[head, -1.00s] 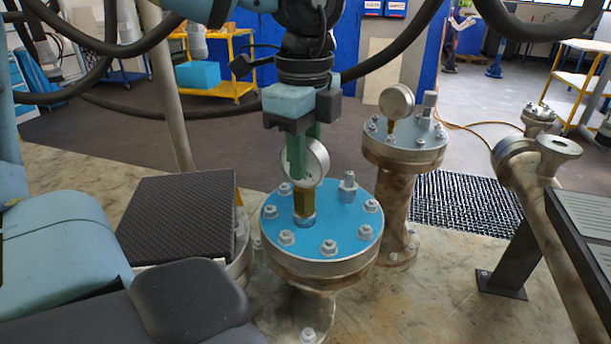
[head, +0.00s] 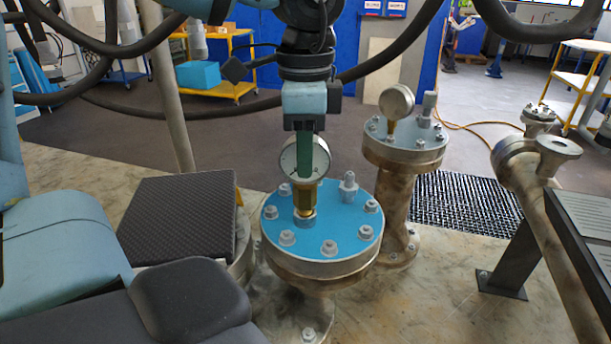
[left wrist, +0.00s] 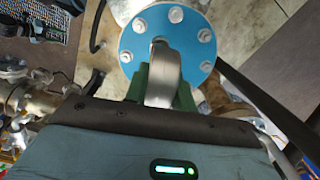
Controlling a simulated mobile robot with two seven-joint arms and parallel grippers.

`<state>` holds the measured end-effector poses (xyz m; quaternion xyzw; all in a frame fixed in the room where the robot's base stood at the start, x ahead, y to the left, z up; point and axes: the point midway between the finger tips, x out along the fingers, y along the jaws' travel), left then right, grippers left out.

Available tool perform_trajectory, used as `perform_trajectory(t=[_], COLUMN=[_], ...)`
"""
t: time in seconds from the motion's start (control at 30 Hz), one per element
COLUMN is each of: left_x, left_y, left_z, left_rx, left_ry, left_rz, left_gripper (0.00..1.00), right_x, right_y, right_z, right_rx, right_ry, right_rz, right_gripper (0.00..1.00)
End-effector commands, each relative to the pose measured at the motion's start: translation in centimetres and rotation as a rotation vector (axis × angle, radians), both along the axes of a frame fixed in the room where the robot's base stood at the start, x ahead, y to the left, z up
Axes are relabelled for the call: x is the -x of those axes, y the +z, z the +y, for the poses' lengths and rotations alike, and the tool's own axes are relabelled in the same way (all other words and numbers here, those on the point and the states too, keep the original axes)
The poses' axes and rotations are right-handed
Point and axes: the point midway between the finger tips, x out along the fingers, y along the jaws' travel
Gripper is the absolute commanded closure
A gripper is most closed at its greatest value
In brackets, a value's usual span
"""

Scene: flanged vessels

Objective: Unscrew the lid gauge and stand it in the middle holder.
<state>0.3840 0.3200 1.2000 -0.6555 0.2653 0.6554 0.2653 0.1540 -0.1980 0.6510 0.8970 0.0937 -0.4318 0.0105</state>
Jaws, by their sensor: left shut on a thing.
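The lid gauge (head: 289,161) stands upright on the blue lid (head: 331,208) of the front vessel, a round white dial above a brass stem. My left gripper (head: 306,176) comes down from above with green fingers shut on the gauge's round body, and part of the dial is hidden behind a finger. In the left wrist view the gauge (left wrist: 162,75) shows edge-on between the fingers (left wrist: 161,84), over the blue lid (left wrist: 139,25). The stem's foot meets the lid at a grey collar; I cannot tell how far it is threaded in. My right gripper is out of view. I cannot make out the middle holder.
Several bolts and a grey fitting (head: 348,188) stand on the blue lid around the gauge. A second vessel (head: 404,150) with its own gauge (head: 396,103) stands behind to the right. A black ribbed pad (head: 178,217) lies left. A dark sloped panel (head: 590,220) is at the right edge.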

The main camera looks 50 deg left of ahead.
Motion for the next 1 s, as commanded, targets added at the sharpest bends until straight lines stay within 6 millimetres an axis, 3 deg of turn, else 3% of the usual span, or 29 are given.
perform_trajectory(t=[0.53,1.0], left_x=[0.0,0.0], left_y=[1.8,2.7], left_z=[0.0,0.0], left_rx=[0.0,0.0], left_ry=[-0.001,-0.001], left_rz=[-0.001,-0.004], left_gripper=[1.0,1.0], right_x=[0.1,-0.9], right_y=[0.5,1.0], right_z=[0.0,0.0], right_rx=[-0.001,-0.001], right_ry=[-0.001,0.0], right_rz=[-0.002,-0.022], right_gripper=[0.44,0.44])
